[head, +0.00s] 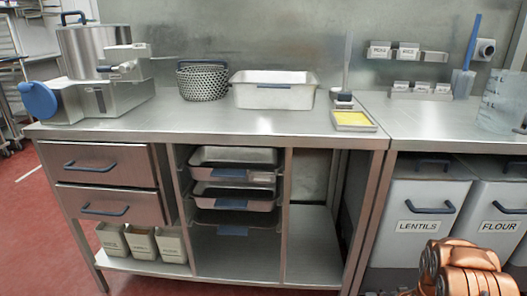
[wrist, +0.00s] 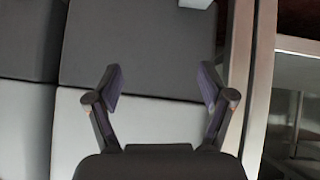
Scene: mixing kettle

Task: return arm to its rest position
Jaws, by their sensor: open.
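My gripper (wrist: 160,85) shows in the wrist view with its two dark fingers spread wide apart and nothing between them. Behind the fingers are flat grey panels that look like the bins' surfaces. In the head view a copper-coloured part of my arm (head: 465,270) shows at the lower right, in front of the bins; the gripper itself is not visible there.
A lentils bin (head: 415,200) and a flour bin (head: 502,200) stand under the right counter (head: 400,112). Red floor lies at the left.

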